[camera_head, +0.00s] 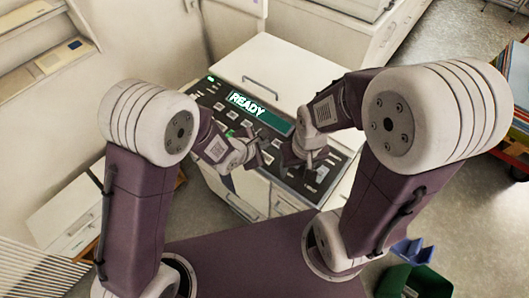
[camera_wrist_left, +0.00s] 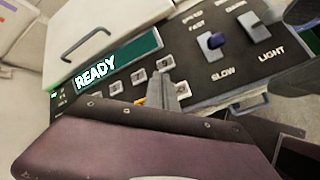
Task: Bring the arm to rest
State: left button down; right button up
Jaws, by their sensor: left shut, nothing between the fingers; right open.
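In the head view, my left gripper (camera_head: 259,151) is shut and empty, above the front part of a dark control panel (camera_head: 212,92). Its grey fingers (camera_wrist_left: 172,94) also show in the wrist view, in front of the panel's number buttons. My right gripper (camera_head: 308,164) is open, a little to the right of the left one and lower in the picture, over the panel's right part. I cannot tell whether either touches the panel. Both arms are bent inward, and the grippers are close together.
The panel's green display (camera_head: 262,113) reads READY. A white lid with a handle (camera_head: 260,88) lies behind the panel. A green bin (camera_head: 420,281) stands at lower right, a colourful stack (camera_head: 517,75) at far right.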

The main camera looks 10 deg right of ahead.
pick_arm(q)
jog(key=w+a+r+n+t+y+b, duration=0.1)
jog(key=w+a+r+n+t+y, duration=0.2)
jog(key=a, duration=0.5)
jog(key=w+a+r+b, duration=0.1)
jog(key=w+a+r, duration=0.2)
jog(key=w+a, duration=0.35)
jog(key=s+a+m+g+y+b, duration=0.15)
jog(key=s+a+m+y, duration=0.35)
jog(key=a, duration=0.7)
jog(key=s+a+f+m+g, duration=0.1)
jog(key=s+f+m+g, duration=0.2)
jog(key=s+m, duration=0.4)
jog(key=s+a+f+m+g+h, duration=0.1)
jog(key=s+f+m+g, duration=0.1)
jog(key=s+m, duration=0.6)
jog(key=shift+s+a+f+m+g+h, duration=0.3)
jog(key=shift+s+f+g, duration=0.1)
jog(key=shift+s+g, duration=0.55)
